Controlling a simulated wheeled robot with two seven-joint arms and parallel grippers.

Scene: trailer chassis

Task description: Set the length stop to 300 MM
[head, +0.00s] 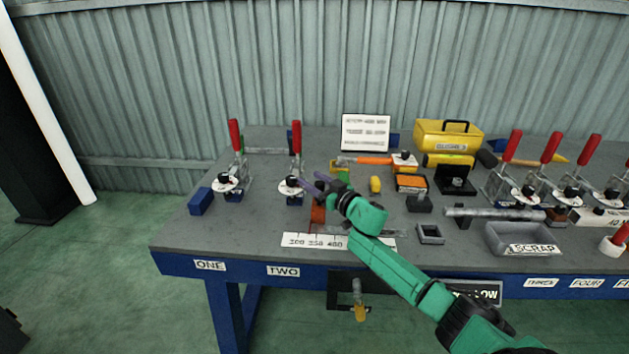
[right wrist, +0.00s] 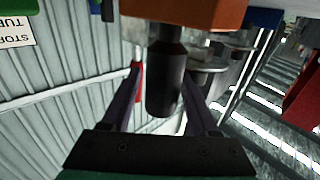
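The length stop, an orange-red block (head: 318,216), stands behind a white number scale (head: 312,241) at the front of the bench. The scale's figures are too blurred to read surely, and my right arm covers its right part. My right gripper (head: 322,184) is above the stop, with purple fingers. In the right wrist view, a black round knob (right wrist: 165,85) on the orange block (right wrist: 195,12) lies between the two fingers. A gap shows on the knob's left side, so the fingers are open around it. My left gripper is not in view.
Red-handled clamps (head: 297,140) stand behind and left of the stop, with more at the right. A grey scrap tray (head: 497,238), a yellow toolbox (head: 447,135) and a white sign (head: 366,132) are on the bench.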

